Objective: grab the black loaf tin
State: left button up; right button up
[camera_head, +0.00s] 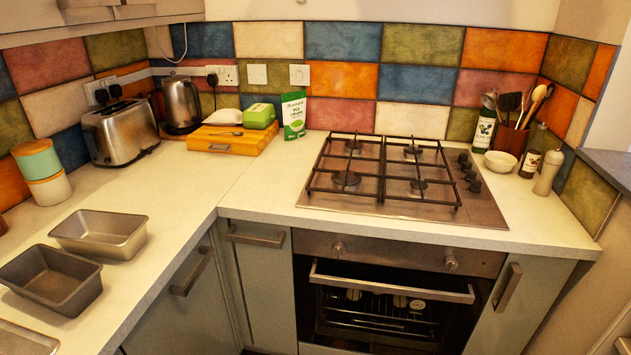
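Two loaf tins stand on the left worktop in the head view. The darker, near-black loaf tin (74,297) is the closer one, upright, with its inside showing empty. A lighter grey-beige loaf tin (126,245) stands just behind it and to the right, also empty. Their rims are close together; I cannot tell whether they touch. Neither of my grippers shows in this view.
A metal tray (22,342) is cut off at the lower left corner, near the dark tin. A toaster (120,131) and lidded canisters (43,172) stand behind. Clear worktop (180,200) lies right of the tins. The oven door (392,283) appears slightly ajar.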

aim_at(64, 283)
jog(key=k+z, duration=0.25)
jog(key=k, duration=0.2)
jog(key=k+z, duration=0.3)
jog(key=k, duration=0.15)
jog(key=u, duration=1.5)
